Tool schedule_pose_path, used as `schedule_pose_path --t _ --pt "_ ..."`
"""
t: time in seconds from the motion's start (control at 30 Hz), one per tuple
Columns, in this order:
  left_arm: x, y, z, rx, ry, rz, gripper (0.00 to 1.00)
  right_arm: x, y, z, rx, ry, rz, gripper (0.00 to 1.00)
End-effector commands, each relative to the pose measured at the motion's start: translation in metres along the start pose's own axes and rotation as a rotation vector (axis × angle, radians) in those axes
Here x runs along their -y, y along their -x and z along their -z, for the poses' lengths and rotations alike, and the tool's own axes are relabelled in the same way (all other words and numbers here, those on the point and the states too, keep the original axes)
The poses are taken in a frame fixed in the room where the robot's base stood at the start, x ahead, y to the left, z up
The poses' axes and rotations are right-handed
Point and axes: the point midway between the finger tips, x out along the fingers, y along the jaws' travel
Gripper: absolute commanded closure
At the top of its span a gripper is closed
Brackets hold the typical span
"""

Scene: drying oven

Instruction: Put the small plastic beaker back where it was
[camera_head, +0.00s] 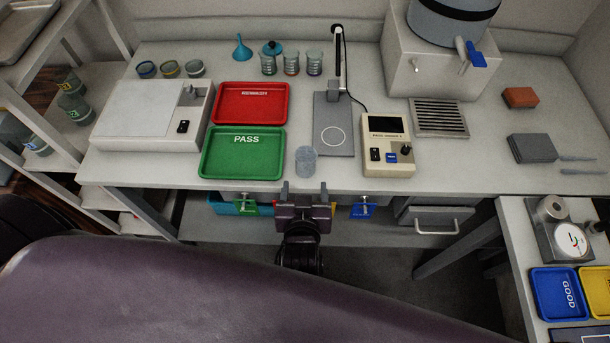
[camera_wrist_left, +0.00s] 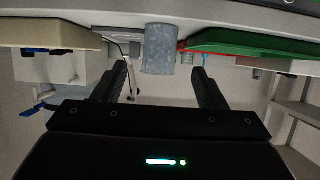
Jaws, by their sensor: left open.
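A small translucent grey-blue beaker (camera_head: 306,161) stands upright on the bench near its front edge, between the green PASS tray (camera_head: 243,172) and the base plate of the stand (camera_head: 333,110). My left gripper (camera_head: 304,187) is open and empty just in front of the bench edge, pointing at the beaker. In the left wrist view the beaker (camera_wrist_left: 158,50) appears beyond and between the spread fingers (camera_wrist_left: 163,78), apart from them. My right gripper is not in view.
A red tray (camera_head: 251,103) lies behind the green one. A cream control box (camera_head: 388,160) stands right of the stand. A white instrument (camera_head: 150,115) is at left. Several small containers (camera_head: 291,64) stand at the back. Drawers with handles (camera_head: 428,219) are below the bench.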

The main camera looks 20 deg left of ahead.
Motion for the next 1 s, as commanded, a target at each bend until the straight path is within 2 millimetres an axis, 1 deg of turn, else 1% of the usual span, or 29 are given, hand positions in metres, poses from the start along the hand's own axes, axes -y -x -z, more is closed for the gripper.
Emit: schedule_pose_path --t 0.03,0.1,0.2,0.3,0.87,1.0 --pt "0.001 0.01 -0.002 0.004 0.003 0.001 0.35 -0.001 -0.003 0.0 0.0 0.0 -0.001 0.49" --pt "0.0 0.02 -0.001 0.002 0.001 0.0 0.35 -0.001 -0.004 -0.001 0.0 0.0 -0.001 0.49" --pt "0.0 0.03 -0.001 0.001 0.002 0.001 0.35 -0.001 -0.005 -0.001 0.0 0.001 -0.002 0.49" --pt "0.001 0.035 0.0 0.0 0.0 0.002 0.35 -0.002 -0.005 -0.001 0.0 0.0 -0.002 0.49" --pt "0.0 0.036 0.001 -0.001 0.0 0.002 0.35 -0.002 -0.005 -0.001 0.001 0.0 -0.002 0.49" --pt "0.0 0.03 0.001 0.033 0.014 -0.019 0.35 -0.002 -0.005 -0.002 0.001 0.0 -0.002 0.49"
